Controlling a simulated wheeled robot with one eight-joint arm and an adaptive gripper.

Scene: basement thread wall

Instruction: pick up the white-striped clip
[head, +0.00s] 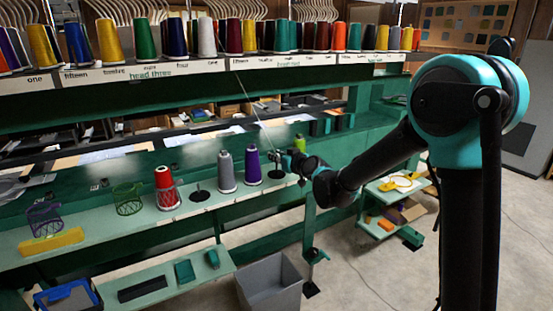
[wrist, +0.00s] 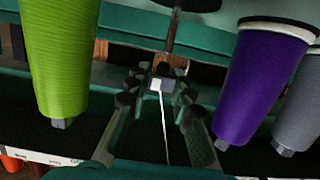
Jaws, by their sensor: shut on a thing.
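The clip (wrist: 156,84) is a small block with a white face and dark parts, seen in the wrist view. It sits between the fingertips of my gripper (wrist: 160,88), which is shut on it. A thin white thread runs from the clip toward the bottom of the wrist view. In the head view my gripper (head: 289,162) is at the shelf, just right of the purple cone (head: 252,166) and beside an empty spindle (head: 277,173). The clip is too small to make out there, but a pale thread runs from the upper rack down to the gripper.
A lime cone (wrist: 58,55) stands close on one side of my gripper, the purple cone (wrist: 262,80) and grey cone (wrist: 300,105) on the other. A red cone (head: 166,188) and wire baskets stand along the shelf. A grey bin (head: 270,285) is below.

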